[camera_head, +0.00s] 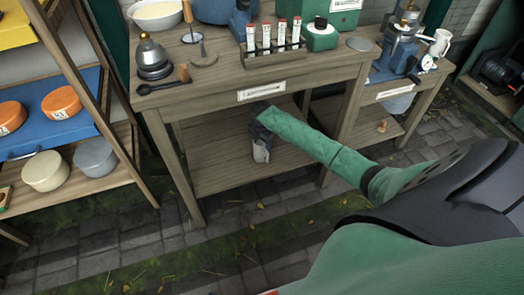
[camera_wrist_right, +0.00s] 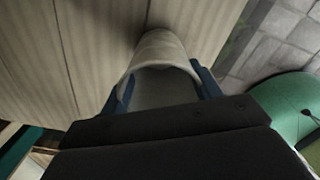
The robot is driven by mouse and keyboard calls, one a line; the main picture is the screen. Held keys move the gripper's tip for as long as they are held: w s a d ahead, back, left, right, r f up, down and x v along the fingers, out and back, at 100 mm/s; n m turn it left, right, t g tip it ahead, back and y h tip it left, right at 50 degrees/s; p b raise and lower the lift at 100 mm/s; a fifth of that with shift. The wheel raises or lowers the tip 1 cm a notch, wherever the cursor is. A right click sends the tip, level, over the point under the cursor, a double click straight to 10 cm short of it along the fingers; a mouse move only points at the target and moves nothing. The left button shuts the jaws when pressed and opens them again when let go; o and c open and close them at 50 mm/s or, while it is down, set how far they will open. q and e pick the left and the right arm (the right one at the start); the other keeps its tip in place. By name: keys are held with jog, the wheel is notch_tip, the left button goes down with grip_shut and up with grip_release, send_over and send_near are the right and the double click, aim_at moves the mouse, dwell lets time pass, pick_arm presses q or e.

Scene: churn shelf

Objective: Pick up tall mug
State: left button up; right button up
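A tall pale mug (camera_head: 261,153) is at the lower shelf of the wooden table, under my right gripper (camera_head: 261,138). In the right wrist view the mug (camera_wrist_right: 165,48) sits between the two blue fingers of the right gripper (camera_wrist_right: 163,88), with its open rim towards the camera. The fingers lie close along both sides of it; whether they press on it is not clear. The mug's handle is not visible. Whether its base touches the shelf cannot be told. My left gripper is not in view.
The tabletop above holds a rack of vials (camera_head: 272,52), a dark spoon (camera_head: 165,84) and a white bowl (camera_head: 155,14). Another white mug (camera_head: 440,42) stands at the right. The lower shelf (camera_head: 215,175) is otherwise mostly bare. A table leg (camera_head: 342,135) stands near my right arm.

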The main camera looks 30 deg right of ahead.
jog(key=shift+c, duration=0.3)
notch_tip(320, 180, up, 10)
jog(key=p, duration=0.1)
dwell(0.3)
jog(key=shift+a, duration=0.1)
